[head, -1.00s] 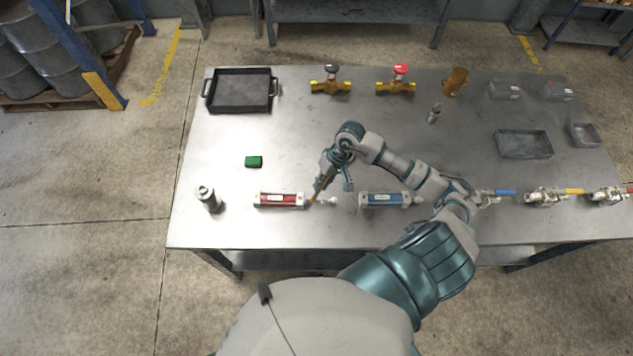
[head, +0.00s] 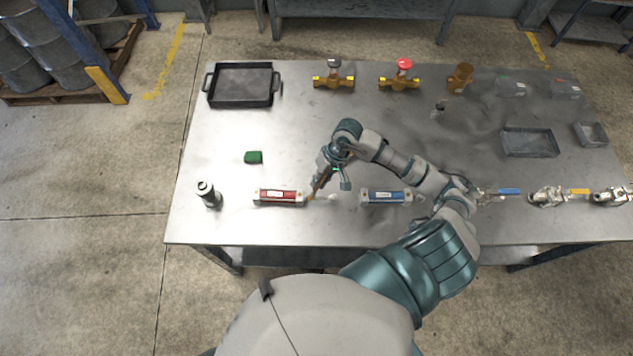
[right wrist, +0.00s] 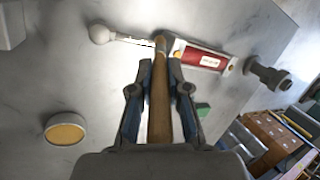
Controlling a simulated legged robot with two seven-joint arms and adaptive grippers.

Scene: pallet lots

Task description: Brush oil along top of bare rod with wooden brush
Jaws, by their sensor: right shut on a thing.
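My right gripper (head: 318,184) is shut on the wooden brush (right wrist: 160,100), whose handle runs forward between the two fingers in the right wrist view. The brush's far end is at the bare rod (right wrist: 135,41) of the red cylinder (head: 280,196), close to the cylinder's end cap. I cannot tell whether the bristles touch the rod. The rod ends in a pale round knob (right wrist: 99,33). The red cylinder also shows in the right wrist view (right wrist: 202,59). A round dish with amber contents (right wrist: 65,131) shows in the right wrist view. My left gripper is not in view.
A black tray (head: 241,85) and brass valves (head: 333,82) are at the back.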

